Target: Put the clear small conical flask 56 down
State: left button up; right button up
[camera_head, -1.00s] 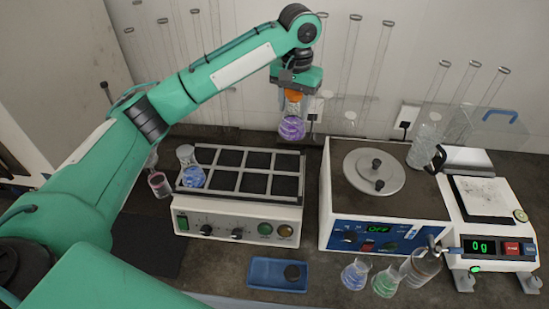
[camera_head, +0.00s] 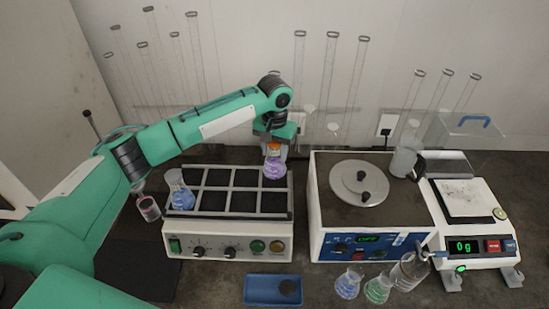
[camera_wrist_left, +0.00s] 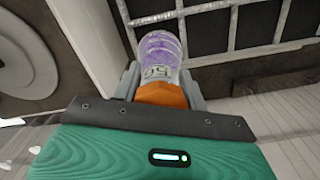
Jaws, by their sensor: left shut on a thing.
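The clear small conical flask 56 (camera_head: 274,168) has an orange collar and purple contents. My left gripper (camera_head: 274,147) is shut on it at the orange neck and holds it upright over the back right part of the shaker rack (camera_head: 228,215). I cannot tell whether its base touches the rack. In the left wrist view the flask (camera_wrist_left: 160,50) shows the number 56 between the two fingers (camera_wrist_left: 162,88), with the dark rack grid (camera_wrist_left: 225,45) beyond. My right gripper is not in view.
A flask with blue contents (camera_head: 181,194) stands in the rack's left end. A hotplate-like device (camera_head: 370,238) with a round plate stands right of the rack, then a balance (camera_head: 462,198). Several flasks and a blue tray (camera_head: 258,291) are in front. The other rack compartments look empty.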

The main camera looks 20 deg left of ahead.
aim_at(274, 159)
pick_arm(q)
jog(key=shift+f, duration=0.6)
notch_tip(274, 159, down, 2)
jog(key=shift+f+p, duration=0.25)
jog(key=shift+p, duration=0.3)
jog(key=shift+f, duration=0.5)
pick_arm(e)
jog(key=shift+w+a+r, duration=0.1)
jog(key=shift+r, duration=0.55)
pick_arm(q)
jog(key=o, duration=1.4)
jog(key=shift+f, duration=0.1)
